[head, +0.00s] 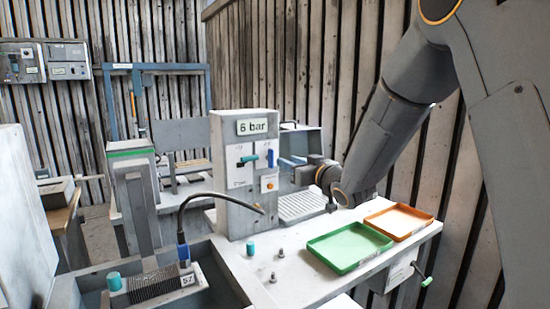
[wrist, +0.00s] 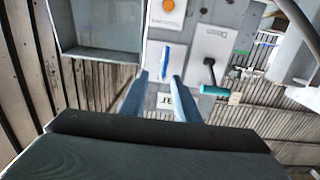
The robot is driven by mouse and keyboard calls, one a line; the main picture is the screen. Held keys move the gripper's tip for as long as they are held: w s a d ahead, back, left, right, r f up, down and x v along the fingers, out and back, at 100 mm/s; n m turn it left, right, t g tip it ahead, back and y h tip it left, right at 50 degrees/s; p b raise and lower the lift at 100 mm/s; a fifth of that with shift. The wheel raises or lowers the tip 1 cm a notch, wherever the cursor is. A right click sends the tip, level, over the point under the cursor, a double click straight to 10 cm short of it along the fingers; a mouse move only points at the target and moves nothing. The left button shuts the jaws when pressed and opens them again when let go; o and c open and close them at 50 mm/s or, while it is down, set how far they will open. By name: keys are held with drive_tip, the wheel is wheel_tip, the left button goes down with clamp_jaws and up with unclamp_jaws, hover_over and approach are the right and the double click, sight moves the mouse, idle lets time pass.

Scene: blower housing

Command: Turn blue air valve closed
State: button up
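The blue air valve (head: 270,158) is on the front of a grey panel (head: 247,205) labelled "6 bar". Its blue handle stands upright in the head view and also shows in the wrist view (wrist: 165,62). My gripper (head: 284,162) is just right of the handle in the head view. In the wrist view my gripper (wrist: 160,77) has its two blue-grey fingers apart, with the handle lined up between their tips. The fingers do not touch it there; how far the tips reach along it I cannot tell. Nothing is held.
A teal-handled valve (head: 248,160) sits beside the blue one, its handle sideways. An orange button (head: 270,184) is below the blue valve. A green tray (head: 349,247) and an orange tray (head: 398,221) lie on the bench. A black hose (head: 215,194) arches before the panel.

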sight(273, 154)
drive_tip(key=shift+y, duration=0.3)
drive_tip(key=x, duration=0.2)
drive_tip(key=p+x, duration=0.1)
drive_tip(key=x, duration=0.2)
drive_tip(key=p+x, duration=0.1)
drive_tip(key=x, duration=0.2)
drive_tip(key=shift+a+r, duration=0.35)
clamp_jaws()
